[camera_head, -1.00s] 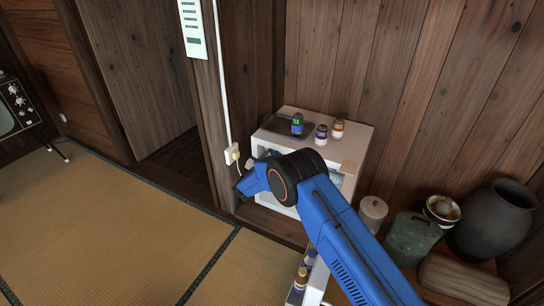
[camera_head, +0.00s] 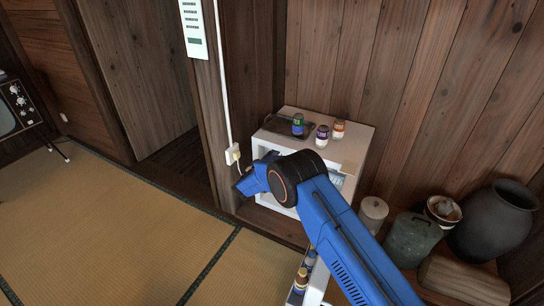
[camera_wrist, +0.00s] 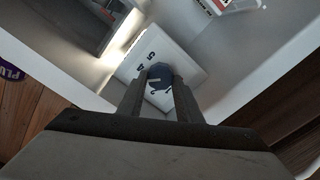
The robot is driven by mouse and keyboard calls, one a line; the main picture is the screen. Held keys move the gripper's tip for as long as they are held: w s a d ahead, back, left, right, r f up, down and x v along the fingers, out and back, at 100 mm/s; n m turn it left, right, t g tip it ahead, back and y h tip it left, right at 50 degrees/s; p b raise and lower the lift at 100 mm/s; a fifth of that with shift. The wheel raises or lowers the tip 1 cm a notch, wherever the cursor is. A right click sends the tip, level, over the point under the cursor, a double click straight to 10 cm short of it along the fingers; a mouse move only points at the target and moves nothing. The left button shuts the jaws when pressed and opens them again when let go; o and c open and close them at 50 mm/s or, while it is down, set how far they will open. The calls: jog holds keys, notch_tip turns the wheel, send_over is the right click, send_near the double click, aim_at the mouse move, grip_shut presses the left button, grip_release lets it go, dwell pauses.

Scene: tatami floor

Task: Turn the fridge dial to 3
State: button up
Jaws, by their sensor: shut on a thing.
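The dark blue fridge dial (camera_wrist: 159,73) sits on a white plate (camera_wrist: 187,72) inside the fridge, in the wrist view. My gripper (camera_wrist: 160,82) is shut on the dial, one finger on each side. In the head view the white fridge (camera_head: 352,150) stands open in the corner; my blue arm hides the dial and my gripper there.
The open fridge door (camera_head: 313,285) holds bottles at the lower middle. A white canister (camera_head: 374,211) and dark pots (camera_head: 493,220) stand right. Tatami is clear on the left.

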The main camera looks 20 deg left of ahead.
jog(key=shift+s+f+n, duration=0.1)
jog(key=shift+f+n, duration=0.1)
jog(key=shift+n, duration=1.7)
jog(key=o, duration=1)
jog(key=shift+o, duration=0.2)
jog(key=shift+r, duration=0.1)
jog(key=s+a, duration=0.1)
jog(key=s, duration=1.6)
jog(key=shift+s+a, duration=0.15)
jog(key=shift+a, duration=0.05)
